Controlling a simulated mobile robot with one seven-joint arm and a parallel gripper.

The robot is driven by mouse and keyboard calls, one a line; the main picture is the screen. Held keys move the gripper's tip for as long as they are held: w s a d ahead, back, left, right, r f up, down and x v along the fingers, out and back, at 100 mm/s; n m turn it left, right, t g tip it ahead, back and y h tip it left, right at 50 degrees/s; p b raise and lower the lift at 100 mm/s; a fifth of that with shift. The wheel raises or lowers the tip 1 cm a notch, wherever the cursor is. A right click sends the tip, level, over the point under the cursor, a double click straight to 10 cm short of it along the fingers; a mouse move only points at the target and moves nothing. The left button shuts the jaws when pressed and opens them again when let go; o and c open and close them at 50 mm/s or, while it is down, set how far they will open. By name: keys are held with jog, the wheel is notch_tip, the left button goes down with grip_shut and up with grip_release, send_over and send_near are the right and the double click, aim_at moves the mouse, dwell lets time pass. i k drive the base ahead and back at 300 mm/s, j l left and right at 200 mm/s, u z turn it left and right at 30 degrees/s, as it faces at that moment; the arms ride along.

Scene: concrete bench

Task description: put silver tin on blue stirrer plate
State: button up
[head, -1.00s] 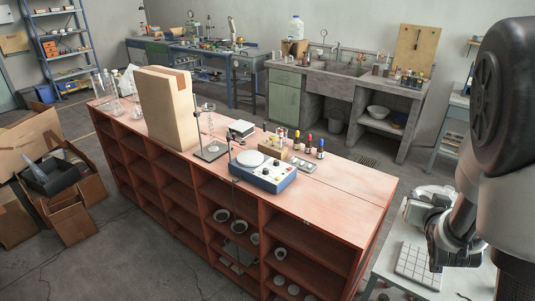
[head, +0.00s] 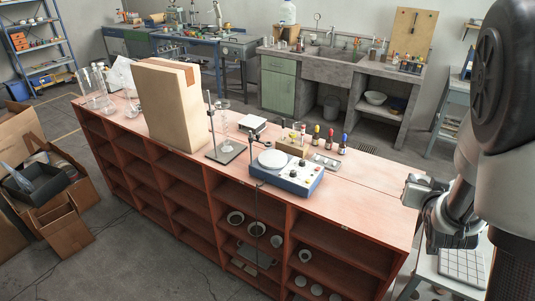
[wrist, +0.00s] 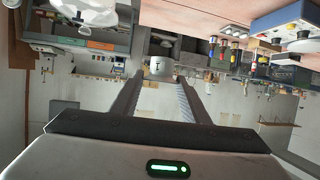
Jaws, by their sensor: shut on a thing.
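The blue stirrer plate (head: 300,184) with its round white top (head: 272,159) sits on the red bench, and the top looks bare. It also shows at the upper right of the wrist view (wrist: 280,17). My gripper (head: 417,188) is at the right of the head view, off the bench's right end and well apart from the plate. In the wrist view my gripper (wrist: 160,80) is shut on the silver tin (wrist: 160,67), held between the fingertips. I cannot make out the tin clearly in the head view.
A retort stand (head: 226,150) and a tall cardboard box (head: 170,105) stand left of the plate. Several dropper bottles (head: 329,140) and a small grey device (head: 325,161) are behind it. The bench's right end (head: 375,200) is clear. Glassware (head: 97,90) stands at the far left.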

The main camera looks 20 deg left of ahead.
aim_at(273, 158)
jog(key=j, duration=0.5)
jog(key=i+j+z, duration=0.15)
jog(key=j, duration=0.35)
jog(key=i+j, duration=0.1)
jog(key=j, duration=0.2)
jog(key=i+j, duration=0.1)
jog(key=j, duration=0.25)
jog(key=i+j, duration=0.1)
jog(key=j, duration=0.2)
jog(key=z, duration=0.05)
